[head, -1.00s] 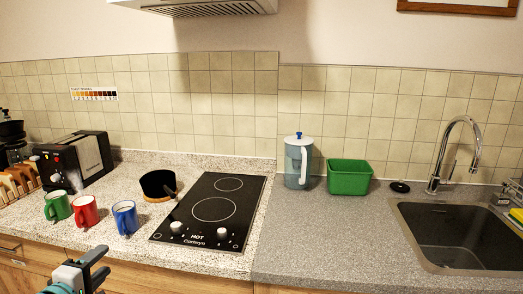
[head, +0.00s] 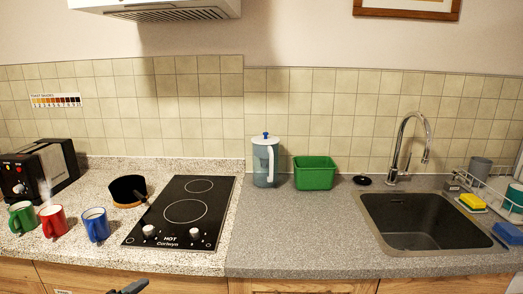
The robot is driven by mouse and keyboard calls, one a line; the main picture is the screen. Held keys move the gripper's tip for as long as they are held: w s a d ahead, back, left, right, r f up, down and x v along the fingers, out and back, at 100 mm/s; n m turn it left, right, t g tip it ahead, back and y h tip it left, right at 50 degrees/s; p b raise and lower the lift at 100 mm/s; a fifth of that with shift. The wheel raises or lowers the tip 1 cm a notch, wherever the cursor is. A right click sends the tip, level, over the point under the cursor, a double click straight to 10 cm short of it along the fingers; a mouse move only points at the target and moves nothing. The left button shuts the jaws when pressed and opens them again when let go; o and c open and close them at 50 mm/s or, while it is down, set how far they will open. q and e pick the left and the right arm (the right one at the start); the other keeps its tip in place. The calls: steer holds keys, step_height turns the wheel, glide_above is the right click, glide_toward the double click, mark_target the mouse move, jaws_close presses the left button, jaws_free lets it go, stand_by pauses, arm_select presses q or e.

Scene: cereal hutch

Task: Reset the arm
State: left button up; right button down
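My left gripper (head: 130,287) shows only as a dark tip at the bottom edge, below the counter front. Most of it is cut off, so I cannot tell whether it is open or shut. It is apart from everything on the counter. My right gripper is not in view.
Green, red and blue mugs (head: 96,224) stand at the left, near a toaster (head: 40,170) and a black pan (head: 127,189). A cooktop (head: 182,212), a jug (head: 265,162), a green bin (head: 314,173), a sink (head: 425,222) and a dish rack (head: 490,190) follow rightward. Counter before the bin is clear.

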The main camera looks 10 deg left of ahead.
arm_select(q)
steer(key=s+d+f+m+g+h+p, duration=0.1)
steer(key=s+d+f+m+g+h, duration=0.15)
steer(key=d+f, duration=0.65)
steer(key=s+d+f+m+g+h, duration=0.1)
steer(key=s+d+f+g, duration=0.25)
steer(key=d+f, duration=0.55)
steer(key=s+d+f+m+g, duration=0.3)
steer(key=s+m, duration=0.3)
steer(key=s, duration=0.2)
steer(key=s+d+f+m+g, duration=0.3)
steer(key=s+f+m+g, duration=0.1)
steer(key=s+f+m, duration=0.2)
steer(key=s+m+y, duration=0.1)
steer(key=s, duration=0.1)
steer(key=shift+s+d+g, duration=0.2)
steer(key=shift+s+g, duration=0.15)
steer(key=shift+g, duration=0.05)
